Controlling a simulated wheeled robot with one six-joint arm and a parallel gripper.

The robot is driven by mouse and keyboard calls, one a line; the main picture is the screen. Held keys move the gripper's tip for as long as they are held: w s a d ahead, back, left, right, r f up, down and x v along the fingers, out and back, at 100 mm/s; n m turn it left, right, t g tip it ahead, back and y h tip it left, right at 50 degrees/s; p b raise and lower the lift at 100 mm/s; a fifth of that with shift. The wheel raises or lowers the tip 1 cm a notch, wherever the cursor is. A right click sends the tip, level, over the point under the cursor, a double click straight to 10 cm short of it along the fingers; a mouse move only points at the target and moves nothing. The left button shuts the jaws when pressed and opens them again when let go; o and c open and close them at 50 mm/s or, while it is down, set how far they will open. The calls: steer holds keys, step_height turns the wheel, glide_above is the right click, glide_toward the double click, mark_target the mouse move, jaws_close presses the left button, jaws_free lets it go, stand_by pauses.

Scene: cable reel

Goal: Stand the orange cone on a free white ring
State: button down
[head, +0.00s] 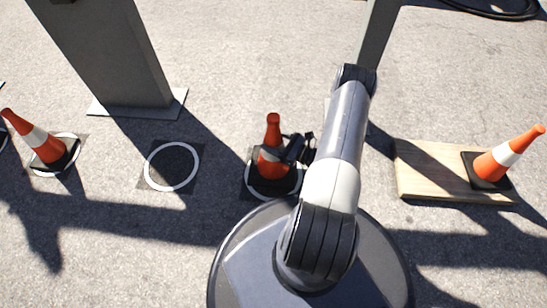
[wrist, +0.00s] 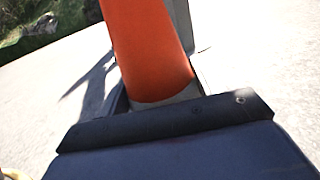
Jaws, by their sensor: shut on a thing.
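An orange cone with a white band (head: 272,130) is upright at the middle white ring (head: 252,188), its dark base over the ring. I cannot tell whether the base touches the ground. My gripper (head: 286,154) is shut on this cone from the right side, partly hiding its band and base. In the wrist view the cone's orange side (wrist: 150,50) rises just beyond the dark gripper. A white ring left of it (head: 172,167) is empty. Another orange cone (head: 35,138) stands on a ring at the left.
A wooden board (head: 430,168) at the right carries another orange cone (head: 498,160). A grey pillar (head: 110,55) stands on a plate behind the empty ring. A grey post (head: 378,40) rises behind my arm. A dark cable (head: 490,12) lies at the top right.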

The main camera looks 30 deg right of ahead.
step_height(320, 180, down, 6)
steer(key=b, duration=0.2)
steer(key=shift+f, duration=0.25)
steer(key=shift+c, duration=1.6)
jaws_free()
steer(key=p+v, duration=0.2)
steer(key=v, duration=1)
